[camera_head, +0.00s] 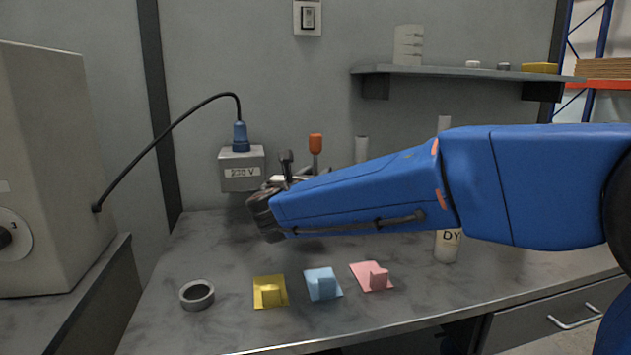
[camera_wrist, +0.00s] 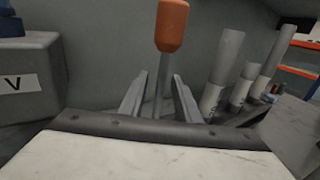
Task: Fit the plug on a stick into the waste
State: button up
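An orange-topped piece (camera_head: 315,143) on a thin grey stick stands upright behind my forearm in the head view. It also shows in the wrist view (camera_wrist: 172,25), where its stick runs down between my fingers. I take it as the plug on a stick. My gripper (camera_wrist: 161,75) appears open, with a finger on each side of the stick and narrow gaps visible; contact is unclear. The foot of the stick is hidden. A dark grey open ring (camera_head: 197,294) lies on the bench at front left; I cannot tell whether it is the waste.
A 230 V box (camera_head: 242,171) with a blue connector stands behind. White cylinders (camera_wrist: 224,70) stand to the right. A wall shelf (camera_head: 455,72) hangs above.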

jog(key=shift+x, duration=1.2)
jog(key=shift+c, duration=0.2)
grip_shut()
jog(key=shift+r, duration=0.1)
notch_tip(320, 180, up, 10)
